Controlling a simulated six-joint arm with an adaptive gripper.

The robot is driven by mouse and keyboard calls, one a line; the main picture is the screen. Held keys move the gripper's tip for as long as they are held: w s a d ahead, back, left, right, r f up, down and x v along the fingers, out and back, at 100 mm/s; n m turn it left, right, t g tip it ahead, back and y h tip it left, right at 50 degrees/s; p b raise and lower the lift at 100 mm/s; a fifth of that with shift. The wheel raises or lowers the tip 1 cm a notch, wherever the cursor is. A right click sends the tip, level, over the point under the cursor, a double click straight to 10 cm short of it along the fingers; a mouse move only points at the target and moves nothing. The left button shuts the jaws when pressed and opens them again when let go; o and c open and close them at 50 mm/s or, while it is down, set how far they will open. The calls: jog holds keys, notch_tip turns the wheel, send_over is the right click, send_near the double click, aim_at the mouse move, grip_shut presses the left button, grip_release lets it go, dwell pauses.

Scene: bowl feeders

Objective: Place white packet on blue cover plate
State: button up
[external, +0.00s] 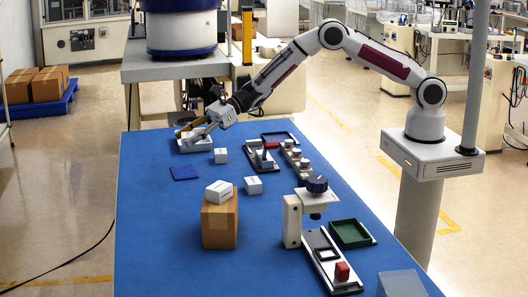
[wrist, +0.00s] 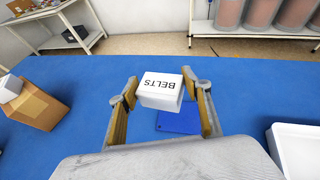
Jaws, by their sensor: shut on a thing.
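My gripper (external: 191,134) is at the far left end of the table, close to a white tray. In the wrist view, my gripper (wrist: 160,92) is shut on a white packet (wrist: 161,86), a box-shaped pack printed BELTS, held between its two tan-lined fingers. The blue cover plate (external: 184,173) lies flat on the blue table, nearer the external camera than the gripper. In the wrist view, the plate (wrist: 180,122) shows beyond the fingers, partly hidden by the packet and the right finger. The packet is hard to separate from the gripper and tray in the external view.
The white tray (wrist: 300,150) is at right in the wrist view. Two white boxes (external: 220,156) (external: 253,185) stand right of the plate. A cardboard box (external: 220,225) bears another white box (external: 219,192). Fixtures stand farther right. Table around the plate's left is clear.

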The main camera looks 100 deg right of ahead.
jog(key=shift+s+d, duration=0.15)
jog(key=shift+s, duration=0.15)
jog(key=shift+s+a+y, duration=0.2)
jog(key=shift+a+y, duration=0.2)
jog(key=shift+a, duration=0.05)
jog(key=shift+f, duration=0.1)
send_over(194, 174)
jog(key=shift+w+a+f, duration=0.1)
jog(key=shift+f, duration=2.9)
jog(key=shift+f, duration=0.1)
jog(key=shift+f, duration=1.8)
jog(key=shift+f, duration=0.15)
